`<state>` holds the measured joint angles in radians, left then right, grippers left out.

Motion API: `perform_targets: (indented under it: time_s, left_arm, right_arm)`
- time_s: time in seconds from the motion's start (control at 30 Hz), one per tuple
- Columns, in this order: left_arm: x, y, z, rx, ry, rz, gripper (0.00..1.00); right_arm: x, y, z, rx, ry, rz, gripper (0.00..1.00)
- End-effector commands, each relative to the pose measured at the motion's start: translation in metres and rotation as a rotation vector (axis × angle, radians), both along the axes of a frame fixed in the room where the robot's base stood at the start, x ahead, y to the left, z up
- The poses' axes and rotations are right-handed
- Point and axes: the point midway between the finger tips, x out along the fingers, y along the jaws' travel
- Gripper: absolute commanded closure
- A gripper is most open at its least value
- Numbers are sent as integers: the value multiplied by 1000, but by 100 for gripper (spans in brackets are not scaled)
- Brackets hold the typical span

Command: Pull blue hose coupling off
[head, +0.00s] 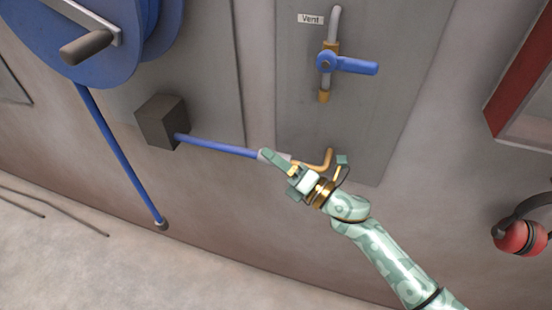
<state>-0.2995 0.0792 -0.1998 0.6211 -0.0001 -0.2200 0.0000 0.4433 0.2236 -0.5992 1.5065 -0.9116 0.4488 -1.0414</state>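A blue hose (222,147) runs from a dark box on the wall to the right, up to my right gripper. At its end, a pale grey coupling (285,157) partly shows behind the gripper, in line with a bent brass pipe (322,161) on the grey panel. My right gripper (273,160) is at the coupling, its green finger overlapping the hose end. The finger hides much of the coupling, so I cannot tell whether the gripper is closed on it or whether coupling and pipe are joined. My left gripper is not in view.
Above the pipe are a blue-handled valve (345,65) and a "Vent" label (310,19). A blue reel (95,35) with a hanging hose is at upper left, near the dark box (162,121). Red ear defenders (521,238) hang at right. The floor at lower left is mostly clear.

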Motion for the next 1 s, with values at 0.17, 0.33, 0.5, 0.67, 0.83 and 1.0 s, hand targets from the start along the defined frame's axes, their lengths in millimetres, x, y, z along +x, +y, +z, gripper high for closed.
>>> perform_targets:
  time_s: [0.17, 0.33, 0.5, 0.67, 0.83, 1.0]
  left_arm:
    - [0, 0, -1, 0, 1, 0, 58]
    - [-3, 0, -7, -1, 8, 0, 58]
    - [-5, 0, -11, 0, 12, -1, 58]
    - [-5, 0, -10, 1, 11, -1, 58]
    - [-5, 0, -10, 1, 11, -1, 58]
    - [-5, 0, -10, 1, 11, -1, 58]
  right_arm:
    - [1, 1, -1, -1, 1, -1, 100]
    - [9, 26, -3, 4, 3, 1, 100]
    - [15, 46, -2, 1, 3, 0, 100]
    - [15, 47, -1, -1, 2, 0, 100]
    - [15, 47, -1, -1, 2, 1, 58]
    - [15, 47, -1, -1, 1, -1, 48]
